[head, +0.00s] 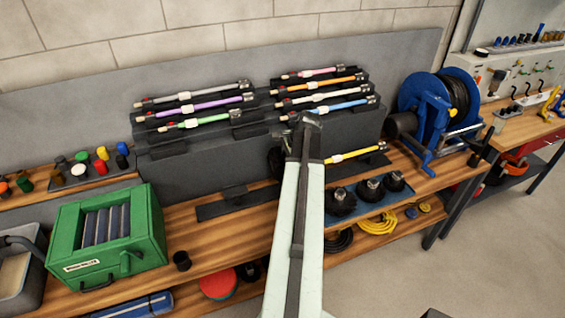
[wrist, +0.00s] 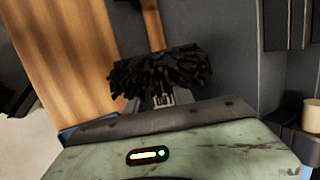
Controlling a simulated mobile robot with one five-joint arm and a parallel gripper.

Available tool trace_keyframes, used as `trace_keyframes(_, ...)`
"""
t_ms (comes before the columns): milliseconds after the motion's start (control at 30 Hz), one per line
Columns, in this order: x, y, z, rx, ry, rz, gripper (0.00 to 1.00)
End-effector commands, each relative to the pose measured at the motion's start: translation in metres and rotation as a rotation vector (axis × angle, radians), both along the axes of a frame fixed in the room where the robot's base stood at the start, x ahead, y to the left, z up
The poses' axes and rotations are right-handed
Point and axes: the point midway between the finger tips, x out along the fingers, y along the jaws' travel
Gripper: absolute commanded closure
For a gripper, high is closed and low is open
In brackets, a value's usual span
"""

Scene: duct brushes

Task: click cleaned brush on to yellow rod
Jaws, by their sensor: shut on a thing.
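The yellow rod (head: 352,154) lies in a low black holder on the bench, right of my arm in the head view; its left end is hidden behind my arm. In the wrist view my gripper (wrist: 160,105) is shut on a black bristle brush (wrist: 160,77), by its metal collar. The bristles point away from the gripper. In the head view my arm hides most of the gripper and brush; a dark shape shows just left of the arm, and I cannot tell if it is the brush. I cannot tell how far the brush is from the rod.
A blue tray (head: 362,214) right of my arm holds black brushes. Several coloured rods rest on a stepped black rack (head: 185,150) behind. A green roller box (head: 110,240) stands at left, a blue hose reel (head: 430,108) at right. Bare wood (head: 215,238) lies left of my arm.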

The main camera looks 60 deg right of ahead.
Motion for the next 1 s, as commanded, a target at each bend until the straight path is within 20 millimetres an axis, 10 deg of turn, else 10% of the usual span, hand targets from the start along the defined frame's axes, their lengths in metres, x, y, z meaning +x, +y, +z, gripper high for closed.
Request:
trace_keyframes(433,-0.002,-0.003,-0.054,0.000,0.000,0.000,1.00)
trace_keyframes(1000,-0.001,-0.003,-0.057,0.000,0.000,0.001,1.00)
